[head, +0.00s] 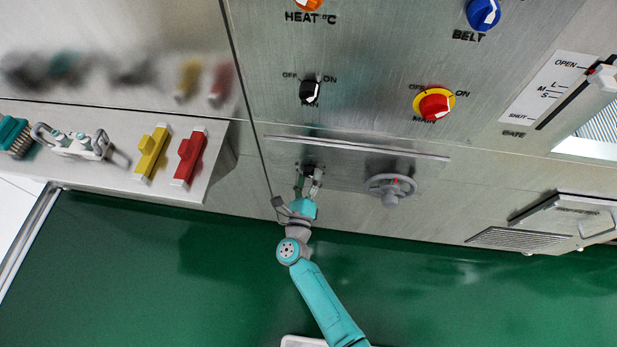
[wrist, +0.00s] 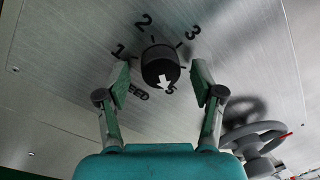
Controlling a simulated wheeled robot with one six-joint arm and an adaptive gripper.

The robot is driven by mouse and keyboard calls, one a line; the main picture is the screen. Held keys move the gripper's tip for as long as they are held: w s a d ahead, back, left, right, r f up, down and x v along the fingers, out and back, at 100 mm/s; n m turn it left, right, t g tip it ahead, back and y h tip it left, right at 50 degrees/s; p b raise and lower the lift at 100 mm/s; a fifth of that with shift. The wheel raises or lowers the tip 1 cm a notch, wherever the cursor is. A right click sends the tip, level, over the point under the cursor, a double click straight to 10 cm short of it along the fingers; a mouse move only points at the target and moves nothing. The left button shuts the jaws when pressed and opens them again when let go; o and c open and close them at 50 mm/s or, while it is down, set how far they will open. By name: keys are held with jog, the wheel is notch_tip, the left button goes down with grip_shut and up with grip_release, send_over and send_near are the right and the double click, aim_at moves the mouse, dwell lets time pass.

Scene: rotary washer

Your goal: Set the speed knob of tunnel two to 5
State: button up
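The speed knob (wrist: 160,66) is round and black with a white arrow on its face. The numbers 1, 2 and 3 stand around its upper side. The arrow points down in the wrist view, toward a small mark that looks like a 5 or an S. Lettering ending in "ED" lies below left, partly hidden by a finger. In the head view the knob (head: 308,169) sits on the lower steel panel. My gripper (wrist: 160,76) is open, one finger on each side of the knob, with gaps visible. It also shows in the head view (head: 308,186). No tunnel number is readable.
A grey handwheel (head: 391,187) is right of the knob. A long ledge (head: 360,147) runs above it. Above are a black switch (head: 309,91), a red and yellow main switch (head: 434,104) and a blue belt knob (head: 483,13). Yellow and red blocks (head: 189,157) lie on the left shelf.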

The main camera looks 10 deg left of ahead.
jog(key=shift+s, duration=0.15)
jog(key=s, duration=1.1)
jog(key=shift+s+a+f, duration=0.25)
jog(key=shift+s+f, duration=0.1)
jog(key=shift+d, duration=0.1)
jog(key=s+d+r+n+t+y, duration=0.1)
jog(key=s+d+r+n, duration=0.2)
jog(key=s+d+n, duration=0.45)
jog(key=s+d+r+n+y, duration=0.1)
jog(key=s+d+r+n, duration=0.25)
jog(key=d, duration=0.65)
jog(key=s+d+r+n+g, duration=0.2)
jog(key=s+d+r+n, duration=0.2)
jog(key=s+r+n, duration=0.2)
jog(key=s+d+r+n+g+h, duration=0.1)
jog(key=s+d+r+n+g, duration=0.2)
jog(key=s+r+n, duration=0.4)
jog(key=s+d+n, duration=0.1)
jog(key=s+n, duration=0.1)
jog(key=s, duration=0.4)
jog(key=shift+n, duration=0.4)
jog(key=shift+w, duration=0.2)
